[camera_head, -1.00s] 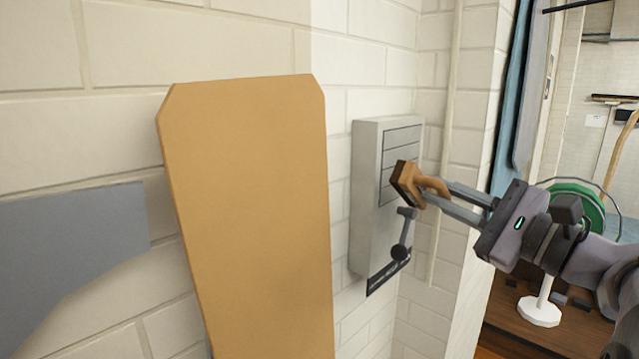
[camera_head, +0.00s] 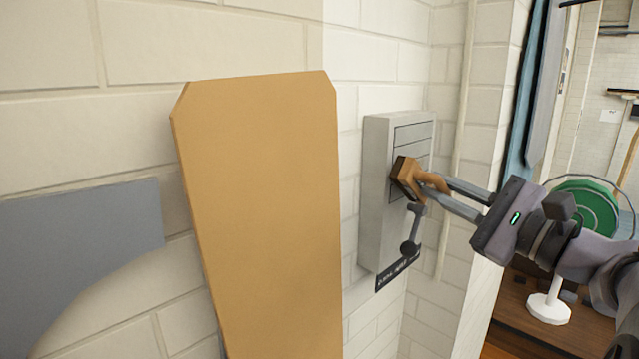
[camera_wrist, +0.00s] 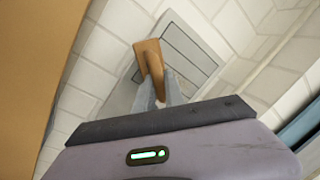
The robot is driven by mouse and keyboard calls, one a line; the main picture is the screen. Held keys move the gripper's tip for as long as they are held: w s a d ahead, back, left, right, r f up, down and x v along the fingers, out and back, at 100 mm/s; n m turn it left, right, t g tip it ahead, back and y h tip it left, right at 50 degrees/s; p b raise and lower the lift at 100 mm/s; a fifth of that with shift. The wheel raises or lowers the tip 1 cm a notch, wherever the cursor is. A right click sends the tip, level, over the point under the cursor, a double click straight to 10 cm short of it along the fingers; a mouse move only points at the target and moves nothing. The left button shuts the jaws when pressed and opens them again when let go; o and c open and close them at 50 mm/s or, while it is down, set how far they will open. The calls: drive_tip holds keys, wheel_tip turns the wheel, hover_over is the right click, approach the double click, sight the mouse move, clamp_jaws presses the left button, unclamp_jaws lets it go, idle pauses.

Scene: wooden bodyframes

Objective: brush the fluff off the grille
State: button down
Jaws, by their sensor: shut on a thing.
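My gripper (camera_head: 447,194) is shut on a small wooden brush (camera_head: 407,177), gripping its handle. The brush also shows in the wrist view (camera_wrist: 149,62). Its head is at the face of a grey wall box with slatted panels, the grille (camera_head: 379,190), which also shows in the wrist view (camera_wrist: 190,50). The brush head covers part of the slats; I cannot tell whether it touches them. No fluff can be made out on the visible slats. A dark lever with a round knob (camera_head: 409,247) is on the box below the brush.
A tall tan wooden board (camera_head: 262,200) stands left of the box, close to the wall. A grey panel (camera_head: 80,235) is at far left. A pipe (camera_head: 463,120) runs down the wall right of the box. A green reel (camera_head: 587,208) is behind my arm.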

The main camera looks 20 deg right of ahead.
drive_tip(key=shift+w+a, duration=0.3)
drive_tip(key=shift+w, duration=0.35)
